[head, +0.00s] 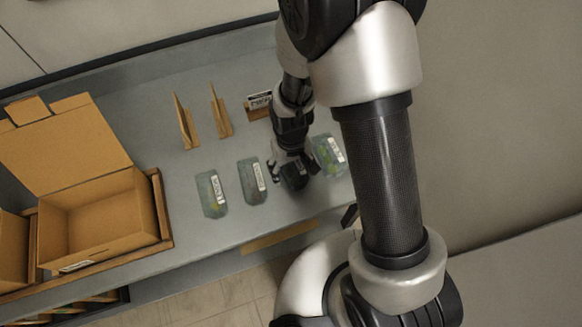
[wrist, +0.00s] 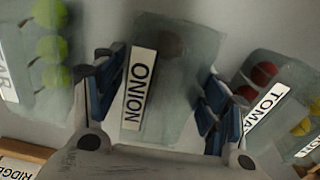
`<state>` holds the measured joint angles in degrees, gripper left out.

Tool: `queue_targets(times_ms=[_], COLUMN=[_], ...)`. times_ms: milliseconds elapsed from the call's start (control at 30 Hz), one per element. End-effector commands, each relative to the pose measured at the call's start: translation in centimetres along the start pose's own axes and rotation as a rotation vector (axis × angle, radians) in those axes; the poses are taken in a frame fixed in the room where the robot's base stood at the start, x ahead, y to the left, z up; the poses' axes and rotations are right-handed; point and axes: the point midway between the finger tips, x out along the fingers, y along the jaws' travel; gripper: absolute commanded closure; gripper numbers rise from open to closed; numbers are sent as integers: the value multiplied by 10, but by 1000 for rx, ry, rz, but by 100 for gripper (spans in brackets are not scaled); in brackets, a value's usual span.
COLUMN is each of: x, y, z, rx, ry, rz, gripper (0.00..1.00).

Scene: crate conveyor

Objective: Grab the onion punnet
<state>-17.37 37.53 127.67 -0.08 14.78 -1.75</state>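The onion punnet (wrist: 172,85) is a clear tray with a white label reading ONION, centred in the wrist view. My gripper (wrist: 158,98) is open, with one blue-padded finger on each side of the punnet. Whether the pads touch its walls cannot be told. In the head view my gripper (head: 289,178) is low over the grey table, in the row of punnets, and it hides most or all of the onion punnet there.
Close beside it in the wrist view are a punnet with green balls (wrist: 50,50) and a tomato punnet (wrist: 265,88). In the head view, other punnets (head: 212,193) line the table (head: 165,215). Wooden dividers (head: 221,112) stand behind; an open cardboard box (head: 100,225) is left.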

Motion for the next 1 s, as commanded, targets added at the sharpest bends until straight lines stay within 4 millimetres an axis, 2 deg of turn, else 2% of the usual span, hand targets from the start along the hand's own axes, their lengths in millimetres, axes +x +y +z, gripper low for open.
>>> queue_targets(times_ms=[67, 567, 833, 1000], x=[0, 0, -1, -12], y=[0, 0, 0, 0], z=[0, 0, 0, -1], rx=[0, 0, 0, 0], ry=[0, 0, 0, 3], rz=[0, 0, 0, 0], gripper=[42, 76, 77, 77])
